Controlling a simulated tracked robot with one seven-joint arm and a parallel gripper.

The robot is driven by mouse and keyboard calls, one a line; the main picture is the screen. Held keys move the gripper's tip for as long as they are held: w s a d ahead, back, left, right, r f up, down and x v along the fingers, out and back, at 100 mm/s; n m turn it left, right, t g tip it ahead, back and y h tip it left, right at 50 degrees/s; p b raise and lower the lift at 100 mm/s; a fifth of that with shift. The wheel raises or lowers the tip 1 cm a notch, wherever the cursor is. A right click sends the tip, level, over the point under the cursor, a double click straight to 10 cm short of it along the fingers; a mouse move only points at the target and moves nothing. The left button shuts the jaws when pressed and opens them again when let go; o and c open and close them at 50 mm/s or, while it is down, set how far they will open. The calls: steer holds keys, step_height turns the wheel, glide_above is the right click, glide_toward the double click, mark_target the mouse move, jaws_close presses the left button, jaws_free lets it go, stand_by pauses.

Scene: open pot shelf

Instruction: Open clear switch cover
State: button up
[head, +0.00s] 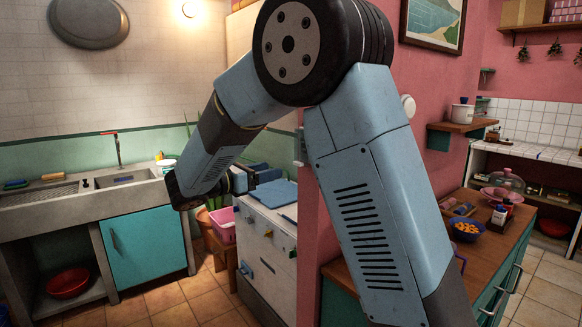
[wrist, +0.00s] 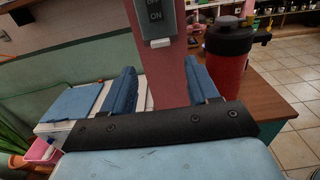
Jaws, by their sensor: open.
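In the wrist view a grey switch box (wrist: 155,17) with ON lettering is fixed to the pink wall end at the top, cut off by the frame edge. A small white piece (wrist: 160,43) sticks out at its lower edge. I cannot make out the clear cover or whether it is shut. My gripper (wrist: 160,68) is open and empty, its two blue fingers apart, below the switch box and not visibly touching it. In the head view my gripper (head: 262,177) is left of the pink wall end, partly hidden by my arm.
A white cabinet (head: 265,250) with a blue top piece (wrist: 77,103) stands below my gripper. A red container with a dark lid (wrist: 228,82) stands close right of the fingers on a brown counter (wrist: 270,108). A pink basket (head: 223,226) sits left of the cabinet.

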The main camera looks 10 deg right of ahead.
mark_target(296, 164)
steer(key=x, duration=0.8)
steer(key=shift+w+d, duration=0.15)
steer(key=shift+d, duration=0.1)
jaws_close()
stand_by(0.4)
